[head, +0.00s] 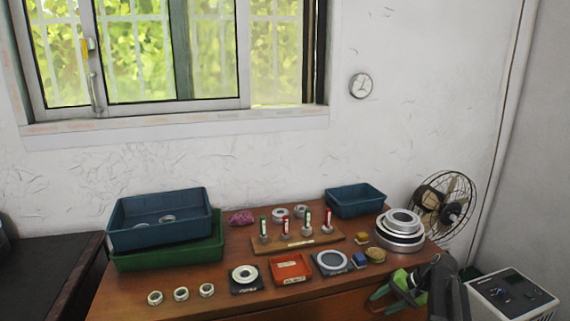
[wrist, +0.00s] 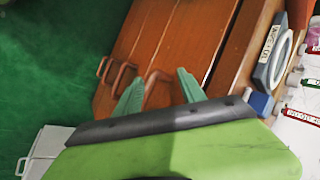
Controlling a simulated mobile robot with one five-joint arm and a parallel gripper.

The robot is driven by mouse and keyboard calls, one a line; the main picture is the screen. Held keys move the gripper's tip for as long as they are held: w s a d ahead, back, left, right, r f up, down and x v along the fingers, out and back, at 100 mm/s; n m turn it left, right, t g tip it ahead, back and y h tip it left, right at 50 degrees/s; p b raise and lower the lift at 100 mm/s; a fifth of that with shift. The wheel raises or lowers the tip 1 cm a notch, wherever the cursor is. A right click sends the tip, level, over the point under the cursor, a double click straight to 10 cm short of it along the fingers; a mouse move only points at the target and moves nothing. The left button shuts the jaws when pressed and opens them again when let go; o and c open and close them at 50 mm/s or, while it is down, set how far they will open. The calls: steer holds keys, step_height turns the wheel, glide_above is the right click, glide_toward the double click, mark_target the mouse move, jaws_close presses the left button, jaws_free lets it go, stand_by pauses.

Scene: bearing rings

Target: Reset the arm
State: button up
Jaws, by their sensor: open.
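My gripper (head: 393,292) is at the lower right of the head view, in front of the right end of the wooden table (head: 235,270).
Bearing rings (head: 181,294), a red tray (head: 290,268), a peg board (head: 298,243) and stacked large rings (head: 400,232) lie on the table. Blue (head: 160,238) and green (head: 170,259) bins stand at left. A fan (head: 445,205) and white control box (head: 512,295) are at right.

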steer(key=s+a+f+n+g+h+b, duration=0.25)
steer(key=s+a+f+b, duration=0.35)
steer(key=a+f, duration=0.3)
steer(key=s+a+f+n+g+h+b, duration=0.1)
steer(key=s+a+f+n+h+b, duration=0.4)
steer(key=a+f, duration=0.35)
step_height(320, 180, up, 30)
steer(key=m+y+p, duration=0.1)
steer(key=p, duration=2.8)
steer(key=shift+d+p, duration=0.3)
steer(key=shift+p, duration=0.05)
steer(key=shift+y, duration=0.25)
steer(key=shift+c, duration=0.3)
